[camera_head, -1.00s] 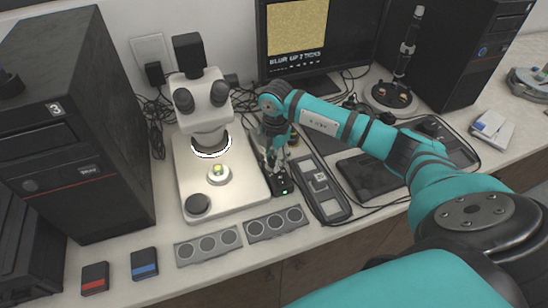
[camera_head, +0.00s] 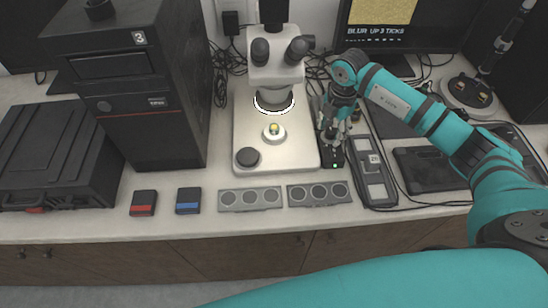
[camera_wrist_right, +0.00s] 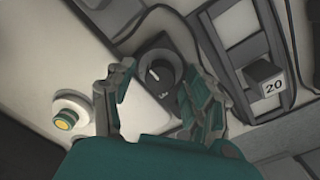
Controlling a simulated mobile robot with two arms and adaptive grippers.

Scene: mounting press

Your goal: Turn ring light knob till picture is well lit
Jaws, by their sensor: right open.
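The ring light knob (camera_wrist_right: 159,73) is a round black dial with a white pointer line, on a dark control box seen in the right wrist view. In the head view the box (camera_head: 334,164) stands right of the microscope (camera_head: 245,130), a green lamp at its front; my gripper hides the knob there. My right gripper (camera_head: 335,128) points down over the box. In the right wrist view its fingers (camera_wrist_right: 162,85) are open, one on each side of the knob; I cannot tell whether they touch it. The ring light (camera_head: 273,109) glows white. The monitor (camera_head: 392,32) shows a grainy yellow picture and "BLUR UP 3 TICKS".
A grey tray marked 20 (camera_head: 374,178) lies close right of the box, with a black pad (camera_head: 425,168) beyond. Two grey plates with round discs (camera_head: 250,198) lie in front of the microscope. A black tower (camera_head: 140,90) stands left. Cables run behind.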

